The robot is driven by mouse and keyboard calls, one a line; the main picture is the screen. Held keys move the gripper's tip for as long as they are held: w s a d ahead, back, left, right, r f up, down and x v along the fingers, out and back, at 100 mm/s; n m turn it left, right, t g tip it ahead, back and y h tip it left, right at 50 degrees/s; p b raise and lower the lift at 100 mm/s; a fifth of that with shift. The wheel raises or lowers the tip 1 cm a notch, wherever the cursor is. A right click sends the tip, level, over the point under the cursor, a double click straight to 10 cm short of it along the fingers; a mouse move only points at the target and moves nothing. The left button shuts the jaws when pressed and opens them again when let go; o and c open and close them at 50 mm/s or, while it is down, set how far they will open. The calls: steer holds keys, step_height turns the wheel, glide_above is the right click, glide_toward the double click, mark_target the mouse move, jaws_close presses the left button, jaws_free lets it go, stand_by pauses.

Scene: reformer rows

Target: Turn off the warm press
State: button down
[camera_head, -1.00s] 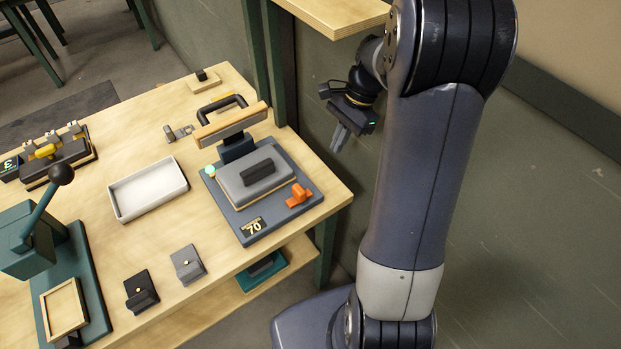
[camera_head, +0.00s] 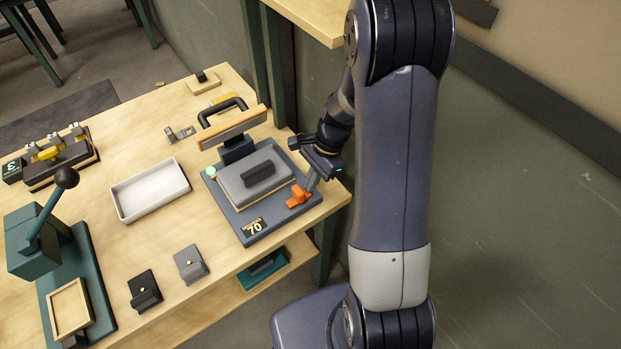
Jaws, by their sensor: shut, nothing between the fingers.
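The warm press (camera_head: 225,205) is a dark blue-grey base with a grey plate (camera_head: 248,176) and a raised wooden handle bar (camera_head: 234,128). A "70" label (camera_head: 254,227) is on its front corner, and a pale round light (camera_head: 211,172) is on its left side. An orange switch (camera_head: 298,197) sits at its right side. My gripper (camera_head: 309,186) is shut and empty, its fingertips pointing down right beside the orange switch. I cannot tell whether they touch it.
A white tray (camera_head: 120,208) lies left of the press. A green lever press (camera_head: 40,240) stands at the left front. Two small blocks (camera_head: 190,264) sit at the front edge. A shelf (camera_head: 318,18) overhangs behind.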

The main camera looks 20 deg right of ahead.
mark_target(298, 192)
steer(key=shift+a, duration=0.25)
steer(key=a, duration=0.1)
steer(key=s+a, duration=0.1)
steer(key=a, duration=0.1)
steer(key=shift+s+a, duration=0.1)
steer(key=shift+a, duration=0.1)
steer(key=shift+d, duration=0.1)
stand_by(0.3)
